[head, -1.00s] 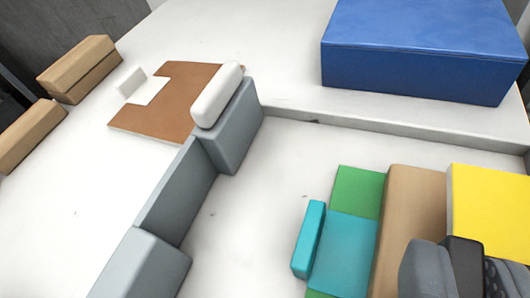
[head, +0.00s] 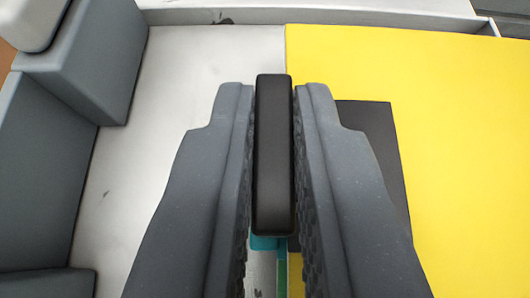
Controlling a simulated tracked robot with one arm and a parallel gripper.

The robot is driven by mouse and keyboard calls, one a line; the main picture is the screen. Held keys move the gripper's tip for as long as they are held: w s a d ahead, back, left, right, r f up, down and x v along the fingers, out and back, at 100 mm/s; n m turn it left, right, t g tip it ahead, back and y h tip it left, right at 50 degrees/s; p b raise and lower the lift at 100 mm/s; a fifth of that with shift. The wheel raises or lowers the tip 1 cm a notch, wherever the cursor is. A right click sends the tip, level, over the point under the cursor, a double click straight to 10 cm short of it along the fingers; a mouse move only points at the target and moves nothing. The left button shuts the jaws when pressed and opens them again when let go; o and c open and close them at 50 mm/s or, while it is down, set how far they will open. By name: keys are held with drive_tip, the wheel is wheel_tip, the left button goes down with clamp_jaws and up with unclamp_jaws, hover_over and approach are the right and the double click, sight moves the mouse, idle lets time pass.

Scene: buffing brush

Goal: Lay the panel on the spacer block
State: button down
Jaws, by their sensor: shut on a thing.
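My gripper (head: 274,105) is shut on an upright black bar (head: 273,155), with one grey finger on each side. A large flat yellow panel (head: 455,125) fills the right side of the head view. A dark grey patch (head: 368,125) lies on the panel's left part, partly behind my right finger. The bar looks like the panel's handle, but the join is hidden. Bits of a teal piece (head: 263,243) and a green piece (head: 282,280) show low between the fingers. I cannot tell which thing is the spacer block.
Grey blocks and a wall (head: 40,170) stand at the left, with a white rounded piece (head: 30,22) on top at the upper left corner. A low pale wall (head: 330,14) runs along the back. Bare white floor (head: 180,80) shows between the grey wall and the panel.

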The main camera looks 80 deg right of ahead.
idle(0.3)
drive_tip(key=c, duration=1.5)
unclamp_jaws()
drive_tip(key=shift+r, duration=0.15)
drive_tip(key=p+v, duration=0.2)
drive_tip(key=v, duration=1)
drive_tip(key=s+a+r+n+t+y, duration=0.25)
drive_tip(key=a+r+n+t, duration=0.2)
drive_tip(key=a+r, duration=0.55)
drive_tip(key=s+a+r+n+t+y, duration=0.1)
drive_tip(key=a+r+n+t+y, duration=0.45)
drive_tip(key=r, duration=0.75)
drive_tip(key=s+a+r+n+t+y, duration=0.2)
drive_tip(key=s+a+r, duration=0.3)
drive_tip(key=r, duration=0.3)
drive_tip(key=s+a+r+n+t+y, duration=0.2)
drive_tip(key=s+a+r+n, duration=0.3)
drive_tip(key=r, duration=0.3)
drive_tip(key=shift+a+r+t, duration=0.15)
drive_tip(key=shift+a+t, duration=0.15)
drive_tip(key=shift+a, duration=0.3)
